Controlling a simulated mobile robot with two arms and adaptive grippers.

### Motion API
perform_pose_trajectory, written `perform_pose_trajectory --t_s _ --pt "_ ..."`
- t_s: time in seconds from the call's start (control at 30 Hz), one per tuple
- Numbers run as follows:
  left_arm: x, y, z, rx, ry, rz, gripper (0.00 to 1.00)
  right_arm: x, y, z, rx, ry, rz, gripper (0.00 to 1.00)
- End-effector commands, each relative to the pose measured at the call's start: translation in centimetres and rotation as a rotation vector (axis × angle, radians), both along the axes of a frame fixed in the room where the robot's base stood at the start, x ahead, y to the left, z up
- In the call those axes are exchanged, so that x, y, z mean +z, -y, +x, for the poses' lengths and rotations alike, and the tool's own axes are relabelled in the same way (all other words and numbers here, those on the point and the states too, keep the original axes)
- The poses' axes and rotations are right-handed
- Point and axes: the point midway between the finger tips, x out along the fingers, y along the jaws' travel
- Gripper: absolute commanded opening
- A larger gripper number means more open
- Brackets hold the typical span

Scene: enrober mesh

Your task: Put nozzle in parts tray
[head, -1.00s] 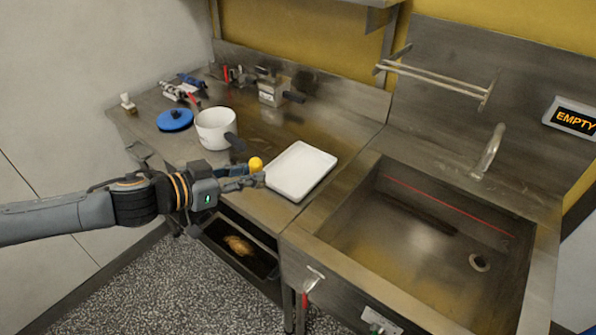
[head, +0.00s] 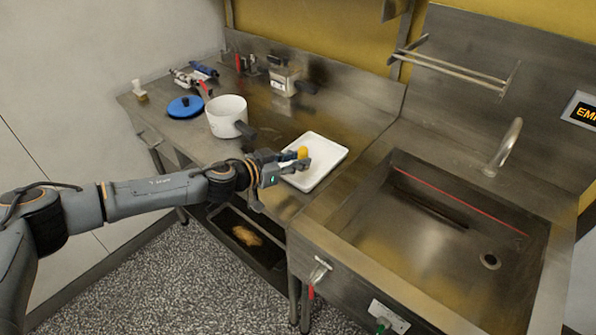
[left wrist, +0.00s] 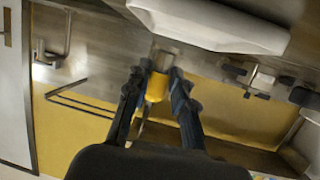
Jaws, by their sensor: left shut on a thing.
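The yellow nozzle (head: 302,152) is held between the fingers of my left gripper (head: 296,160). It also shows as a yellow piece (left wrist: 156,87) between the fingers in the left wrist view. My left gripper is shut on it, over the left part of the white parts tray (head: 328,168) in the head view. The tray lies flat and looks empty. Whether the nozzle touches the tray cannot be told. The tray's pale rim (left wrist: 215,22) shows at the top of the left wrist view. My right gripper is not in view.
A white pot (head: 226,117) with a dark handle stands left of the tray, with a blue lid (head: 186,107) beyond it. Tools (head: 195,77) and a metal device (head: 285,82) stand at the back. An empty-looking sink (head: 440,230) is to the right.

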Motion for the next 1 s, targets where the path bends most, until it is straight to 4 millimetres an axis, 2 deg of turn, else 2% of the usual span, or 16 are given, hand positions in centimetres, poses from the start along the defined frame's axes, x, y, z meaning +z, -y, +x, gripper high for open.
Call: perform_pose_trajectory --t_s 0.3,0.77,0.8,0.87,1.0 --pt "-3.5 0.4 0.5 -0.001 -0.001 -0.001 0.0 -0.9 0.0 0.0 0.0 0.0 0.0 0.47" --pt "-4.2 0.4 0.5 0.0 0.0 0.0 0.0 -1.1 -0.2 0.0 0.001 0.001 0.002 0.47" --pt "-4.1 0.4 0.5 0.0 0.001 0.0 0.32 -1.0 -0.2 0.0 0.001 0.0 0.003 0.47" --pt "-4.1 0.4 0.5 0.0 0.001 0.001 0.44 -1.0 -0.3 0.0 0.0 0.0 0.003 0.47" --pt "-4.1 0.4 0.5 -0.001 0.0 0.0 0.47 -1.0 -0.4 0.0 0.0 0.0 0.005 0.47"
